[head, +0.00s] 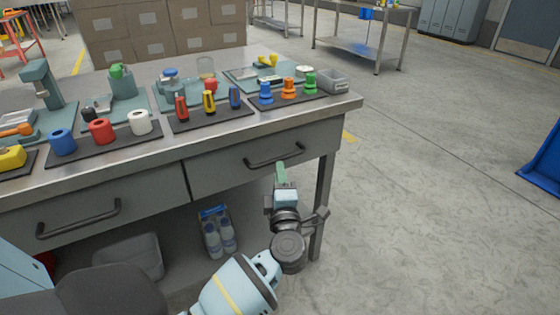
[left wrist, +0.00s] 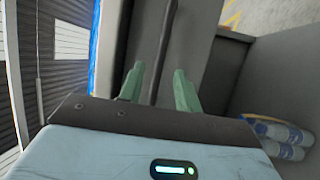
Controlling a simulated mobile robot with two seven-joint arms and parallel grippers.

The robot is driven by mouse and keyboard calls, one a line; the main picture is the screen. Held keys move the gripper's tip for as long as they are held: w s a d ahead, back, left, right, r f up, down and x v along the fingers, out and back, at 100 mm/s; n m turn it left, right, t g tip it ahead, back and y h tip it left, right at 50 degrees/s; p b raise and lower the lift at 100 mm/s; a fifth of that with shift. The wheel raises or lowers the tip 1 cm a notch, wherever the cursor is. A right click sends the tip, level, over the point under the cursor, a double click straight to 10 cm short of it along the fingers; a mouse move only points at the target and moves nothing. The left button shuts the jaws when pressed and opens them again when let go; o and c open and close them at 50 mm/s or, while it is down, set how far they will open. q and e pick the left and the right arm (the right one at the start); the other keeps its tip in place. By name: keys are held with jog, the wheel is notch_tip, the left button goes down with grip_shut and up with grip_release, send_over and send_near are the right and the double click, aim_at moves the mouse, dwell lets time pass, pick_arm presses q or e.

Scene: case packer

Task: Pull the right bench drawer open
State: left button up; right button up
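The right bench drawer (head: 225,172) is a grey front under the steel worktop, and it looks closed flush with the bench. Its dark bar handle (head: 262,162) is also in the left wrist view (left wrist: 163,45). My right gripper is not in view.
The left drawer (head: 140,195) looks closed. Water bottles (head: 218,232) and a grey tub (head: 128,257) sit on the lower shelf.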

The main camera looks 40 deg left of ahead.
aim_at(277, 158)
pick_arm(q)
jog(key=shift+b+x, duration=0.45)
jog(key=shift+x, duration=2.65)
grip_shut()
jog(key=shift+f, duration=0.1)
